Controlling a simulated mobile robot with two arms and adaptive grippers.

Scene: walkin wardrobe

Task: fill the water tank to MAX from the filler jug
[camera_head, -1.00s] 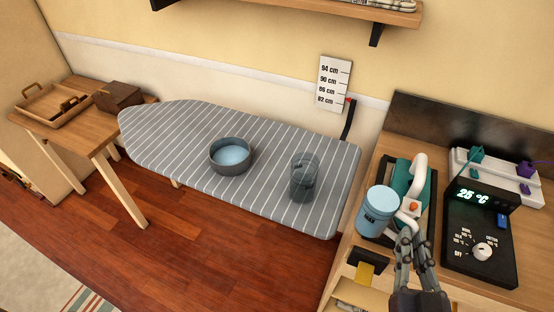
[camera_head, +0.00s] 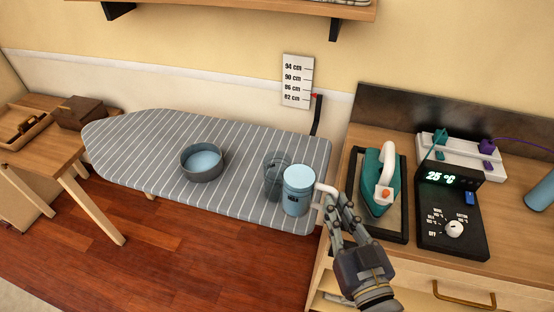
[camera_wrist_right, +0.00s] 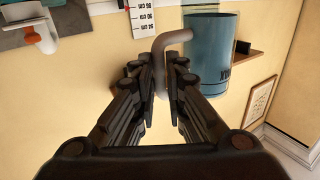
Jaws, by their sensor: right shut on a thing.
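The filler jug (camera_head: 298,192) is a light-blue cylinder with a pale bent handle (camera_head: 326,194). My right gripper (camera_head: 340,206) is shut on this handle, and the jug looks upright. The water tank (camera_head: 272,178) appears to be the clear, dark-tinted vessel on the ironing board, just left of the jug and partly overlapped by it; its water level is not readable. In the right wrist view the jug (camera_wrist_right: 208,55) is behind the fingers (camera_wrist_right: 160,92), which close around the handle (camera_wrist_right: 172,40). My left gripper is not in view.
A grey bowl of blue water (camera_head: 202,161) stands on the striped ironing board (camera_head: 140,150). A teal iron (camera_head: 378,185) rests on the counter beside a black 25 °C control box (camera_head: 450,225). A blue cylinder (camera_head: 541,194) is at the right edge. A height scale (camera_head: 297,80) is on the wall.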

